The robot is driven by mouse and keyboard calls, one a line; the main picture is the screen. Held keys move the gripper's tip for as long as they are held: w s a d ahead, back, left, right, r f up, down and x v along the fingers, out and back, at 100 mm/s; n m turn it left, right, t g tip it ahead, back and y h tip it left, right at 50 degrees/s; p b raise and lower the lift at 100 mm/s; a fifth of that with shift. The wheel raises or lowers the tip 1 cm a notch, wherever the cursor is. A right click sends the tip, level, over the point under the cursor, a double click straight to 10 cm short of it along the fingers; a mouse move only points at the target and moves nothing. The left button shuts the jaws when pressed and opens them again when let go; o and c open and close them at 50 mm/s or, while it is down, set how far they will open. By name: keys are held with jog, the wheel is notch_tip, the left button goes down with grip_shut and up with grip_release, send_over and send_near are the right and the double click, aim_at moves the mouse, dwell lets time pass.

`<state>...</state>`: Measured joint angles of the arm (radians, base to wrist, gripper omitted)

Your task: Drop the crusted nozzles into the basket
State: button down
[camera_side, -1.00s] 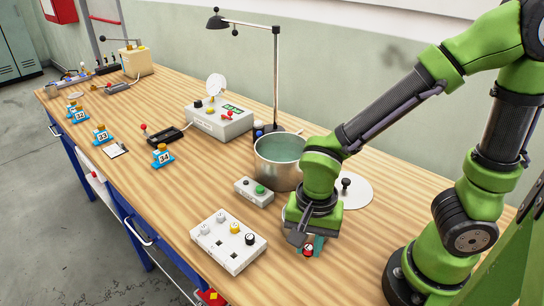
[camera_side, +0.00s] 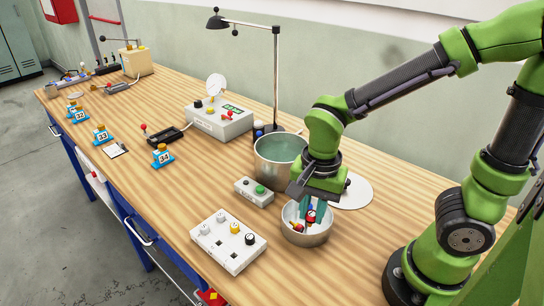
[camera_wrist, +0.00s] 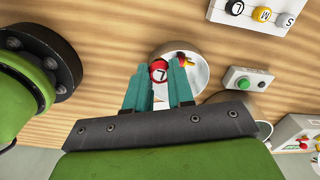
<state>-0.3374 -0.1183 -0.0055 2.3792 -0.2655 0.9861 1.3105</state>
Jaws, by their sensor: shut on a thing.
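My gripper (camera_side: 312,213) points down over the metal basket (camera_side: 322,240), a round bowl on the bench. Its teal fingers are shut on a red nozzle (camera_side: 311,216). In the wrist view the held nozzle (camera_wrist: 158,71) shows a red, L-marked end between the fingertips, in front of the basket (camera_wrist: 200,76). Another red piece with some yellow (camera_wrist: 184,58) shows inside the basket. It appears in the side view as a small red piece (camera_side: 298,228). Whether the held nozzle touches the basket is unclear.
A white nozzle block (camera_side: 230,255) with white, yellow and black nozzles and dark square holes stands left of the basket. A grey button box (camera_side: 253,191) and a pot of liquid (camera_side: 280,160) stand behind. A white disc (camera_side: 353,192) lies right of the pot.

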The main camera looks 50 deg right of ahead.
jog(key=shift+w+d+r+n, duration=0.8)
jog(key=shift+w+d+r, duration=0.2)
jog(key=shift+d, duration=1.35)
jog(key=shift+f, duration=2.7)
jog(key=c, duration=0.9)
grip_release()
notch_tip(320, 180, up, 17)
jog(key=shift+s, duration=0.15)
